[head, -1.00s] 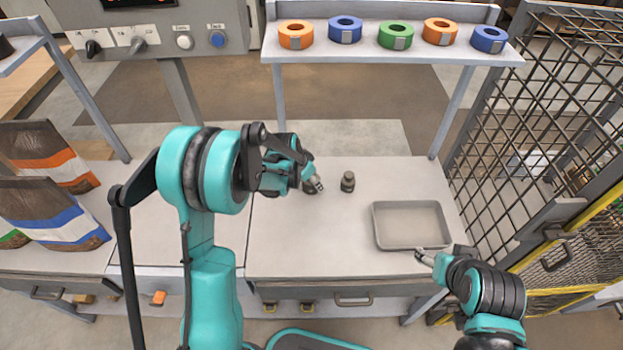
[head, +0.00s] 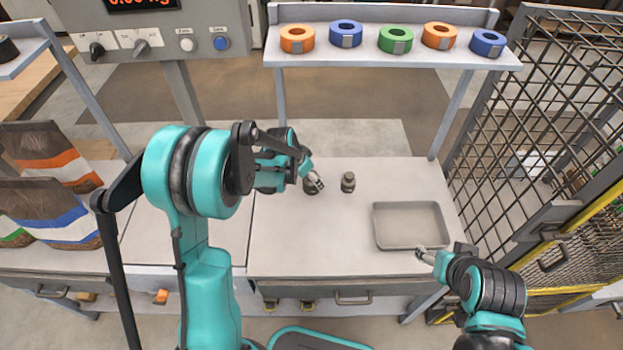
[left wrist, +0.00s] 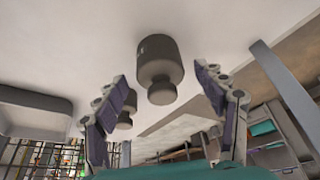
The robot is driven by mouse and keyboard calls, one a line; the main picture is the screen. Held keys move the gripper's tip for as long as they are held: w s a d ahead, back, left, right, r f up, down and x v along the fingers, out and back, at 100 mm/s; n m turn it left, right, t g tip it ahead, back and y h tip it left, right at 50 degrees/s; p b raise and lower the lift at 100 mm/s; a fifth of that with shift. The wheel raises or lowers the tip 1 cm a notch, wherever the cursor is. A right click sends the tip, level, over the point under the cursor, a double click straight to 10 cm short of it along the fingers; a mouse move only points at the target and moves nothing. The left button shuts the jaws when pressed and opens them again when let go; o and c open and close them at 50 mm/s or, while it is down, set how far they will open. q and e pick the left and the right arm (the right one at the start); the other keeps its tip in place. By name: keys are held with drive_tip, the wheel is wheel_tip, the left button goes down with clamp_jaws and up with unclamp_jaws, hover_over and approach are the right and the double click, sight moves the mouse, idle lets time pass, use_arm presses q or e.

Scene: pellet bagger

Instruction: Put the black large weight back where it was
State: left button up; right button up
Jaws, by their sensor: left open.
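Two dark grey knobbed weights stand upright on the worktable. One weight (head: 310,188) is partly hidden by my left gripper (head: 316,181); the other weight (head: 348,182) stands just to its right. In the left wrist view, the nearer weight (left wrist: 158,68) lies between the spread fingers of my left gripper (left wrist: 168,95), with a gap on both sides. The second weight (left wrist: 124,121) shows farther off, partly behind the left finger. I cannot tell by colour which one is the black large weight. My right gripper (head: 424,256) is at the tray's front edge; its jaws are too small to read.
An empty grey tray (head: 377,228) sits on the right of the table (head: 300,240). A shelf (head: 365,58) with several coloured tape rolls stands behind. Printed bags (head: 50,215) stand at the left, and a mesh fence (head: 540,120) closes the right side.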

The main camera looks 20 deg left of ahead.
use_arm(q)
drive_tip(key=s+r+n+t+y+p, duration=0.1)
drive_tip(key=s+r+n+t+p, duration=0.15)
drive_tip(key=s+r, duration=1.25)
drive_tip(key=s+r+n+y, duration=0.1)
drive_tip(key=s+r+n, duration=0.2)
drive_tip(key=s, duration=0.6)
drive_tip(key=shift+s+d+r+t, duration=0.2)
drive_tip(key=shift+s+r+t, duration=0.15)
drive_tip(key=shift+t, duration=0.1)
